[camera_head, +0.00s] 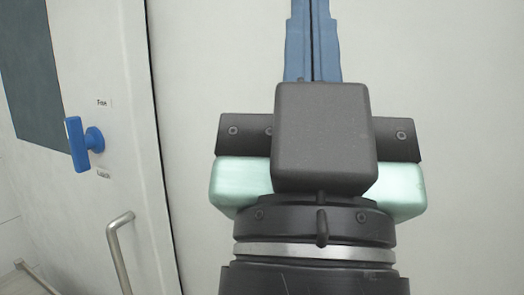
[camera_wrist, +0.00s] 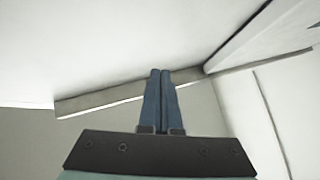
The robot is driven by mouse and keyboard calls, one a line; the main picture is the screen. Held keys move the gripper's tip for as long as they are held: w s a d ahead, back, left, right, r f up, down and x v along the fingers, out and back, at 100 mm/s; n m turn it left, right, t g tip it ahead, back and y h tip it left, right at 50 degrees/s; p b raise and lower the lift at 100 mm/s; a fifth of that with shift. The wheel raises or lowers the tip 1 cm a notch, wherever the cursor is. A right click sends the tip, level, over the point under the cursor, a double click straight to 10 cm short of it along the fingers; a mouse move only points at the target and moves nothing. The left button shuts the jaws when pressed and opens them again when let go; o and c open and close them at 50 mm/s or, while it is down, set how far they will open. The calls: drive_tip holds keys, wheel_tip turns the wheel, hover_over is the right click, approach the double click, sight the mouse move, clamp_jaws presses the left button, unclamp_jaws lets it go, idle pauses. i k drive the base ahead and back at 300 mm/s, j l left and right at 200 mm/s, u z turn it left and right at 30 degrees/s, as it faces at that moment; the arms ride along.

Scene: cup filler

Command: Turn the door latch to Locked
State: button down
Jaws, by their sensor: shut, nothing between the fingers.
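The door latch (camera_head: 76,144) is a blue knob with a flat bar handle on the white door (camera_head: 125,150), at the left in the head view. Its bar stands close to upright, tilted slightly. A small label sits above it and another below; their print is too small to read surely. My gripper (camera_head: 313,5) is to the right of the latch and apart from it, in front of a plain pale panel. Its blue fingers are together with nothing between them, also in the wrist view (camera_wrist: 160,73). The fingertips are at the head view's top edge. The latch does not show in the wrist view.
A metal bar handle (camera_head: 119,251) sticks out from the door below the latch. A dark panel (camera_head: 32,70) is at the upper left. A dark seam runs between the door and the pale panel (camera_head: 455,120). In the wrist view, a pale ledge (camera_wrist: 100,100) runs behind the fingers.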

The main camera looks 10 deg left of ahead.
sight(80, 143)
drive_tip(key=i+j+u, duration=0.1)
drive_tip(key=j+u, duration=0.25)
drive_tip(key=i+j+u, duration=0.1)
drive_tip(key=j+u, duration=0.25)
drive_tip(key=i+j+u, duration=0.2)
drive_tip(key=u, duration=0.2)
drive_tip(key=j, duration=0.1)
